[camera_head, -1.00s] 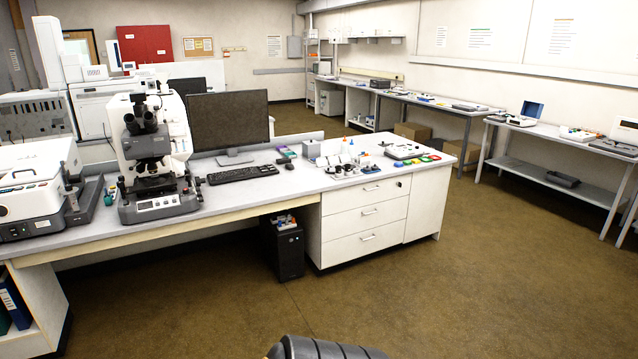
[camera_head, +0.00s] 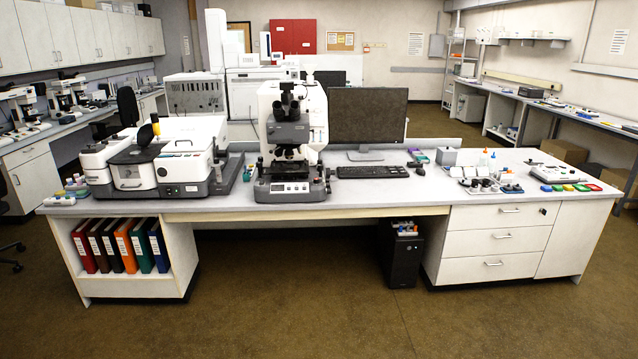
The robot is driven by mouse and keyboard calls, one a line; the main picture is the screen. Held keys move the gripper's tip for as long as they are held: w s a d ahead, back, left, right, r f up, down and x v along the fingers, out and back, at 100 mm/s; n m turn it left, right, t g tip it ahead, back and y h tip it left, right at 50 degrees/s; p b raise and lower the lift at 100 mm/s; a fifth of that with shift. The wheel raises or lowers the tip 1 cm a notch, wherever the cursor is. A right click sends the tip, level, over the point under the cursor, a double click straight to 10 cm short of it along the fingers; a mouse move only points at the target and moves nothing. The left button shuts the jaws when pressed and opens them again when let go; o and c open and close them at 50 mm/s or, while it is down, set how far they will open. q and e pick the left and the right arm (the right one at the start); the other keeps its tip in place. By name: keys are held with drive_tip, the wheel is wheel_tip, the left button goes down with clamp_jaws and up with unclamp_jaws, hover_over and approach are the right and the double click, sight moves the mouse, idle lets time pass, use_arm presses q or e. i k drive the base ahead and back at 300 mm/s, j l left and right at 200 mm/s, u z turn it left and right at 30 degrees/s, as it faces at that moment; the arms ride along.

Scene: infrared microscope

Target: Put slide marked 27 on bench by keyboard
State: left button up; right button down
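The black keyboard (camera_head: 372,172) lies on the long white bench (camera_head: 400,195), in front of a dark monitor (camera_head: 367,116) and right of the microscope (camera_head: 290,145). A black mouse (camera_head: 420,171) lies at its right end. No slide marked 27 can be made out from this distance. Small holders and dishes (camera_head: 484,180) sit on the bench's right part, too small to read any marks. Neither of my grippers is in view.
A large white and grey instrument (camera_head: 160,160) fills the bench's left part. Coloured binders (camera_head: 122,245) stand on a shelf below it. A black computer tower (camera_head: 402,255) stands under the bench. The brown floor (camera_head: 320,325) in front is clear.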

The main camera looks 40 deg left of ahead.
sight(428, 189)
drive_tip(key=i+u, duration=0.8)
drive_tip(key=i+l+u, duration=0.2)
drive_tip(key=i+u, duration=0.25)
drive_tip(key=i+l, duration=0.1)
drive_tip(key=i, duration=1.95)
drive_tip(key=i+j+z, duration=0.1)
drive_tip(key=i+z, duration=0.25)
drive_tip(key=i, duration=0.5)
